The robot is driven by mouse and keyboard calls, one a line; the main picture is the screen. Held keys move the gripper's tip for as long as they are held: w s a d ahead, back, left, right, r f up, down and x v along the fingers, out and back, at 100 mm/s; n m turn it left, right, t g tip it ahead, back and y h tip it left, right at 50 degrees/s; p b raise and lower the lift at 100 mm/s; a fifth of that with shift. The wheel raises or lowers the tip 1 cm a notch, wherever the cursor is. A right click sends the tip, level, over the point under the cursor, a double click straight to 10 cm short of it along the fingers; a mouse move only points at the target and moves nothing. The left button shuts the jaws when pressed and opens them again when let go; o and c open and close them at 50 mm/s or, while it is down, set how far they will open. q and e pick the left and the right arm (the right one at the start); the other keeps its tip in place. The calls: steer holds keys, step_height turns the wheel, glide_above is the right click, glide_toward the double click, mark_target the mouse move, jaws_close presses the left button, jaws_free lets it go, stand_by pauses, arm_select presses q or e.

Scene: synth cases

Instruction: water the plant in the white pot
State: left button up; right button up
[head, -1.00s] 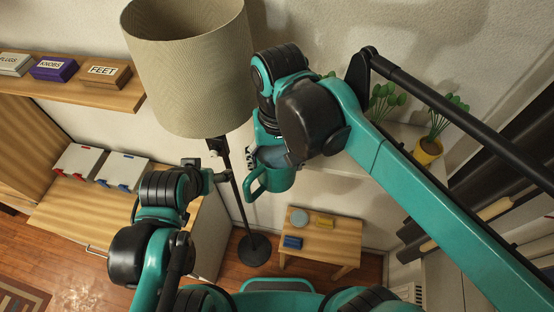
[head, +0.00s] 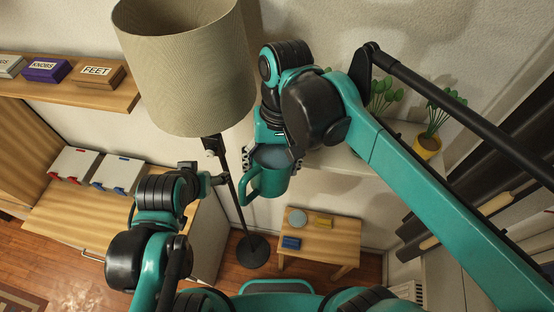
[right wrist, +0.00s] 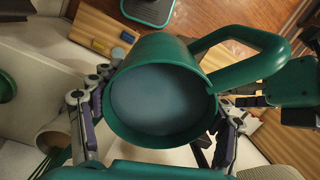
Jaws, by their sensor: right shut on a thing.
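My right gripper (head: 274,143) is shut on a teal jug (head: 267,183) with a side handle, held in the air beside the lamp pole. In the right wrist view the jug (right wrist: 190,55) has a wide round mouth with a flat grey-blue surface inside, between the two fingers. A leafy plant (head: 383,95) stands on the white shelf; my right arm hides its pot. A pale round rim (right wrist: 55,136) shows at the left of the right wrist view; I cannot tell whether it is the white pot. My left gripper (head: 218,179) is near the lamp pole, its fingers unclear.
A plant in a yellow pot (head: 427,146) stands farther right on the white shelf (head: 345,163). A floor lamp (head: 190,70) stands close to both grippers. A small wooden table (head: 325,242) is below. Labelled boxes (head: 97,75) sit on a wall shelf at left.

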steer(key=shift+s+a+r+g+y, duration=0.1)
steer(key=shift+s+r+g+y, duration=0.05)
steer(key=shift+r+g+y, duration=0.2)
stand_by(0.5)
steer(key=shift+r+g, duration=0.35)
steer(key=shift+r, duration=0.05)
stand_by(2.1)
steer(key=shift+r+y, duration=0.35)
steer(key=shift+r, duration=0.1)
steer(key=shift+p, duration=0.3)
